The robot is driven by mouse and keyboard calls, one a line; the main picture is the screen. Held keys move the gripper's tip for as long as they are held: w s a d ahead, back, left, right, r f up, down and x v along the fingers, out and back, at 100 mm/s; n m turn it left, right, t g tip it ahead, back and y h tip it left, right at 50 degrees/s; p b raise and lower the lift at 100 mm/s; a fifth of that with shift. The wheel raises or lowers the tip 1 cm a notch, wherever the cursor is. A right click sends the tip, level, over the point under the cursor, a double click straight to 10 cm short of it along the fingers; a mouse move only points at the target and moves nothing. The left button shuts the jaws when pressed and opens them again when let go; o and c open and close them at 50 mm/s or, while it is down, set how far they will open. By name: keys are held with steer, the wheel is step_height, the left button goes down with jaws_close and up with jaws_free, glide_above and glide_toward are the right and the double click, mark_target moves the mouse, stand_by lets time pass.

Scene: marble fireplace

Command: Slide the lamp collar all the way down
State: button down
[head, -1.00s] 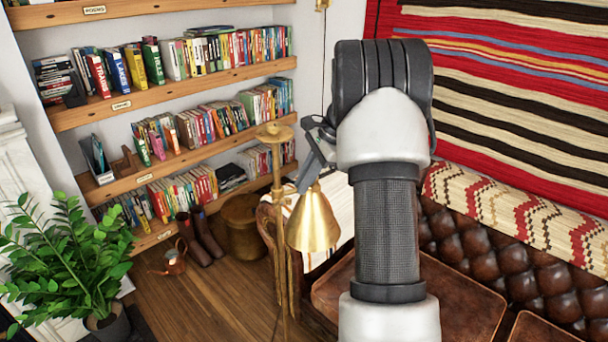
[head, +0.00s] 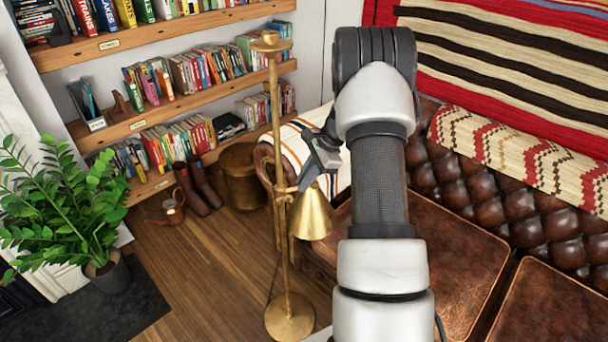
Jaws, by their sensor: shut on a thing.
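A brass floor lamp has a thin upright pole (head: 275,110) with a round cap at its top and a round base (head: 289,318) on the floor. The lamp collar (head: 284,194) sits around the pole a little below mid-height. A cone-shaped brass shade (head: 313,216) hangs to the right of the collar. My gripper (head: 304,184) is shut at the collar, between pole and shade. The fingertips are small and partly hidden, so the exact contact is hard to see. A length of bare pole shows between collar and base.
A brown leather sofa (head: 420,245) stands right of the lamp. Bookshelves (head: 190,100) line the wall behind. A brass bin (head: 240,178), boots (head: 200,190) and a potted plant (head: 75,210) stand to the left. Wooden floor left of the base is clear.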

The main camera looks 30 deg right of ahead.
steer(key=shift+s+f, duration=0.2)
steer(key=shift+f, duration=0.1)
steer(key=c, duration=1.8)
jaws_free()
steer(key=shift+w+d, duration=0.1)
steer(key=shift+w, duration=0.05)
steer(key=shift+r, duration=0.15)
steer(key=p+v, duration=0.1)
steer(key=v, duration=1.6)
steer(key=shift+p, duration=0.35)
steer(key=shift+d+r, duration=0.1)
